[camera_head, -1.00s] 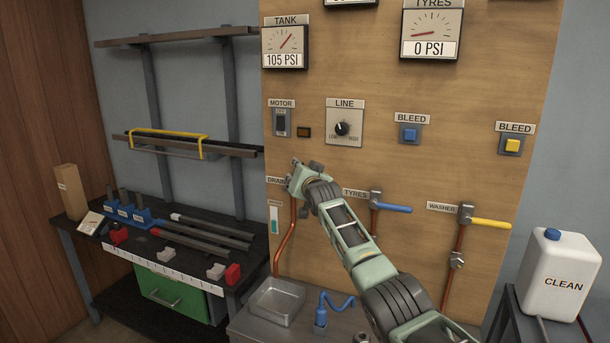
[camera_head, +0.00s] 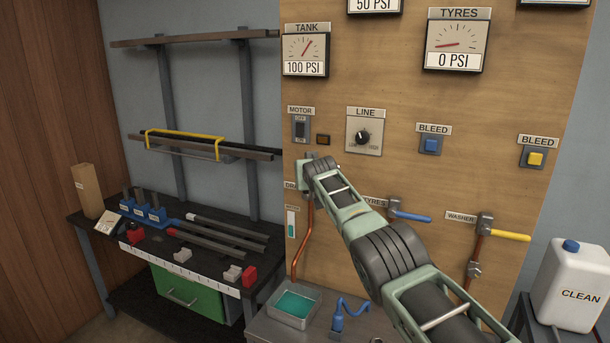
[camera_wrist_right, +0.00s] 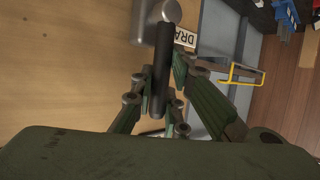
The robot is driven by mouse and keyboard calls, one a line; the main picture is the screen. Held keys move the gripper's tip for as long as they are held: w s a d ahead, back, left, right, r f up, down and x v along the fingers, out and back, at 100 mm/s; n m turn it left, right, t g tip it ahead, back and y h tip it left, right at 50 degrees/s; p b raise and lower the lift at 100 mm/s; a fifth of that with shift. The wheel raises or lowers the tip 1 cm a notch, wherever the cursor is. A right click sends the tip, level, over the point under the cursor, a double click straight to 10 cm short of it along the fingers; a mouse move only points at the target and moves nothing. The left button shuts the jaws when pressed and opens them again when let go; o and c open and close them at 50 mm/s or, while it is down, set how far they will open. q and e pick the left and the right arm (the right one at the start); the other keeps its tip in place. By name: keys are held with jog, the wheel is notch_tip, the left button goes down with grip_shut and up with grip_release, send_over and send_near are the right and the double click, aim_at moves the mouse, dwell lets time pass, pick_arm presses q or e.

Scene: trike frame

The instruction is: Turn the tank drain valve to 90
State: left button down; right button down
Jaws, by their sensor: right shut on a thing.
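The drain valve's dark lever (camera_wrist_right: 161,60) runs from a grey metal valve body (camera_wrist_right: 167,13) in the right wrist view, beside a partly hidden "DRA..." label. My right gripper (camera_wrist_right: 157,88) is shut on the lever, with its fingers on both sides. In the head view, my right gripper (camera_head: 312,165) is at the drain spot on the wooden panel, and my arm hides most of the valve. A copper pipe (camera_head: 304,240) runs down from it to a metal tray (camera_head: 272,309), which holds teal liquid. The tank gauge (camera_head: 306,55) reads 100 PSI. My left gripper is not in view.
The tyres valve (camera_head: 412,216) with a blue lever and the washer valve (camera_head: 508,236) with a yellow lever are right of the drain. The motor switch (camera_head: 301,129) and line knob (camera_head: 363,137) sit above. A workbench (camera_head: 150,245) stands at the left.

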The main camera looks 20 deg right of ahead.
jog(key=shift+s+f, duration=0.1)
jog(key=shift+f, duration=0.2)
jog(key=c, duration=1.7)
grip_release()
jog(key=shift+r, duration=0.1)
jog(key=shift+c, duration=0.2)
jog(key=shift+r, duration=0.15)
jog(key=v, duration=0.7)
jog(key=shift+s+a, duration=0.1)
jog(key=shift+s, duration=0.05)
